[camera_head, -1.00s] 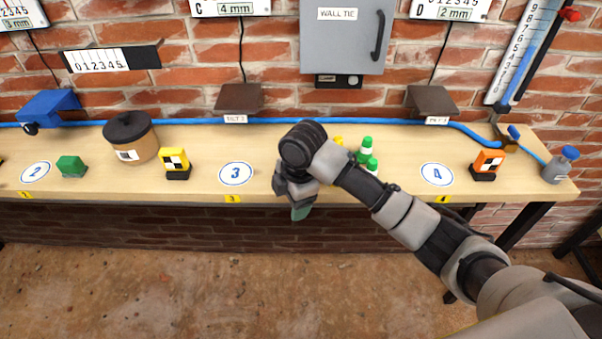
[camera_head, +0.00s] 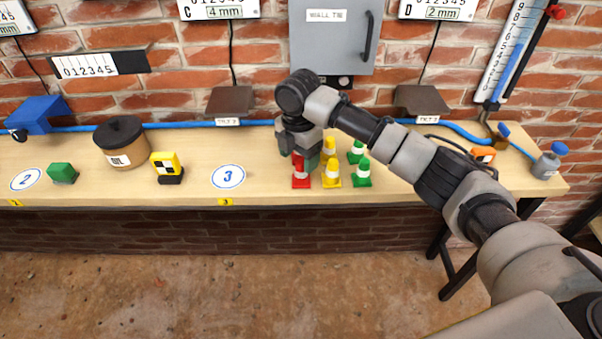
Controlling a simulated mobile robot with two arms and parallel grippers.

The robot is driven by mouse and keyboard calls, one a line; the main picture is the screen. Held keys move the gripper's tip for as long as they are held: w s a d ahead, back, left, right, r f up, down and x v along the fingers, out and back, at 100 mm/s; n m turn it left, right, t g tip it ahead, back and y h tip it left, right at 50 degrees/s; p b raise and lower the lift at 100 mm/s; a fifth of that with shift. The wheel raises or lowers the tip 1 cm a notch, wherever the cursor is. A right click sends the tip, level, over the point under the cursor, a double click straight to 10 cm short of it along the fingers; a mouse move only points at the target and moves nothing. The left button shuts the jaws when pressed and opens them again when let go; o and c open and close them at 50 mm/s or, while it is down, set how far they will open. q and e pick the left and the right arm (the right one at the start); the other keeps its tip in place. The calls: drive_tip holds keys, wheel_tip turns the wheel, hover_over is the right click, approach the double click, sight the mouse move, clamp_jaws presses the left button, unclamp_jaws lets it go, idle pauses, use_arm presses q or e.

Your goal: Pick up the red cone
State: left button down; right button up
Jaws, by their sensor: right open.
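The red cone (camera_head: 301,180) stands upright on the bench, near its front edge, with a pale band round it. It is left of the front yellow cone (camera_head: 332,180). My right gripper (camera_head: 305,160) is open, points down and is right above the red cone, overlapping its top in the picture. Whether its fingers are around the cone's tip or only over it, I cannot tell. My left gripper is not in view.
Green cones (camera_head: 362,175) and another yellow cone (camera_head: 329,147) stand close on the right. A yellow marker block (camera_head: 166,166), a brown pot (camera_head: 122,148) and a green block (camera_head: 62,173) are on the left. The bench (camera_head: 262,182) is bare left of the red cone.

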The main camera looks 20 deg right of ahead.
sight(301, 161)
drive_tip(key=shift+d+f+p, duration=0.15)
drive_tip(key=shift+f+p, duration=0.1)
drive_tip(key=shift+f, duration=1.25)
drive_tip(key=shift+d+f+p, duration=0.1)
drive_tip(key=shift+f+p, duration=0.1)
drive_tip(key=shift+f, duration=1.3)
drive_tip(key=c, duration=1)
drive_tip(key=shift+r, duration=0.1)
drive_tip(key=shift+w+r, duration=0.1)
drive_tip(key=shift+r, duration=0.45)
wheel_tip(301, 161, up, 3)
drive_tip(key=shift+f+b, duration=0.15)
drive_tip(key=shift+b, duration=0.2)
drive_tip(key=s+d+r, duration=0.2)
drive_tip(key=s, duration=0.1)
drive_tip(key=s+d+r, duration=0.2)
drive_tip(key=s+d, duration=0.1)
drive_tip(key=s+d+r, duration=0.2)
drive_tip(key=s+r, duration=0.1)
drive_tip(key=shift+d, duration=0.25)
